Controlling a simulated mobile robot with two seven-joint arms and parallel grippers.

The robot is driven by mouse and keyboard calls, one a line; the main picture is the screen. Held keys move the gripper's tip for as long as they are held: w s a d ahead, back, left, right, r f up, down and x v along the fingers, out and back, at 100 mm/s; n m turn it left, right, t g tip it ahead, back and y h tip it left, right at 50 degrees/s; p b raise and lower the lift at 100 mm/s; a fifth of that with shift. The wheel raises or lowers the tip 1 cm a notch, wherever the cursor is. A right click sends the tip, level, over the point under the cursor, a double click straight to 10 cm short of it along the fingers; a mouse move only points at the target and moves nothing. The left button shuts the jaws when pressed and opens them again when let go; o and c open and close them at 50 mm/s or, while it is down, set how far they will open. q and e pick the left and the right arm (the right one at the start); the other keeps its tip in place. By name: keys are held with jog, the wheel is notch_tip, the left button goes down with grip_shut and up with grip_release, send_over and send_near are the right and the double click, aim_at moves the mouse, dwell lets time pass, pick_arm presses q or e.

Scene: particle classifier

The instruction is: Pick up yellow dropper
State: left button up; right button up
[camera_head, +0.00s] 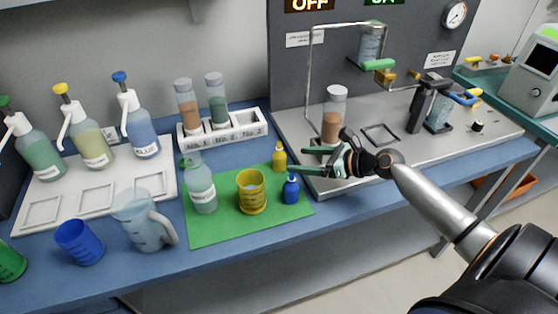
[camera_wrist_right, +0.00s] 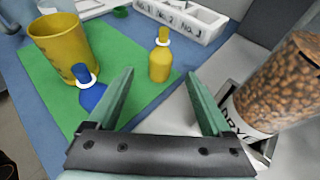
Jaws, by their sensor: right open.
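The yellow dropper (camera_head: 279,157) is a small bottle standing upright near the back right of the green mat (camera_head: 228,231). In the right wrist view the yellow dropper (camera_wrist_right: 161,62) stands ahead, beyond my fingertips and between their directions. My right gripper (camera_head: 298,161) is open and empty, just right of the dropper and apart from it. Its two green fingers (camera_wrist_right: 160,85) are spread in the right wrist view. My left gripper is not in view.
A blue dropper (camera_head: 291,190) and a yellow beaker (camera_head: 251,197) stand close by on the mat. A white rack (camera_head: 222,133) sits behind. A jar of brown particles (camera_head: 333,118) stands right, near my gripper. Pump bottles and cups fill the left.

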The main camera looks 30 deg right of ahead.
aim_at(285, 156)
jog(key=shift+b+x, duration=0.5)
jog(key=shift+x, duration=2.65)
jog(key=shift+d, duration=0.1)
grip_shut()
